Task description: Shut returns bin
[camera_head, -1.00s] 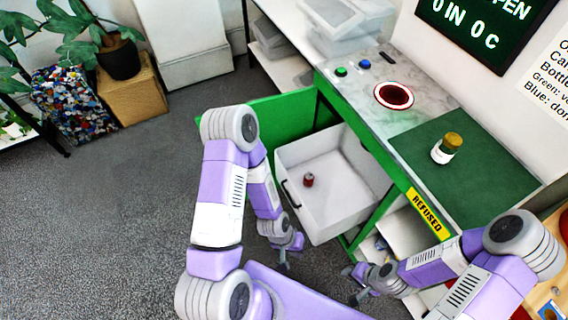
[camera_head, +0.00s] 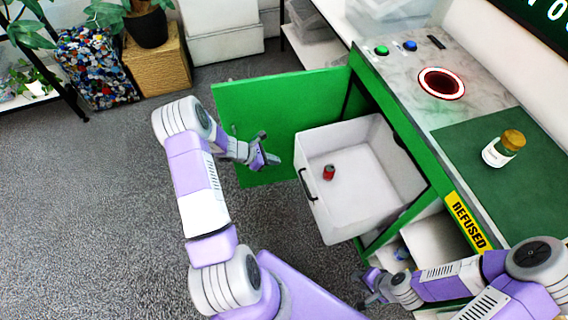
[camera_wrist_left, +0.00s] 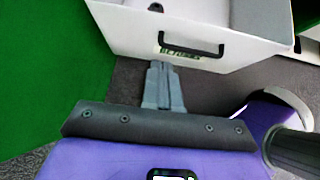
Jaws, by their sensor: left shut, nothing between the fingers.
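The returns bin (camera_head: 335,212) is a white open drawer, pulled out from the green cabinet, with a dark handle on its front. A red can (camera_head: 328,172) lies inside it. The bin front, with lettering beneath its handle, also shows in the left wrist view (camera_wrist_left: 230,52). My left gripper (camera_head: 272,160) is shut and empty, in front of the bin, left of its handle; in the left wrist view its fingers (camera_wrist_left: 161,68) point at the bin front. My right gripper (camera_head: 366,288) is low by the cabinet's lower shelf; its fingers are too small to read.
A green cabinet door (camera_head: 260,115) stands open left of the bin. A yellow REFUSED label (camera_head: 466,222) marks the shelf edge.

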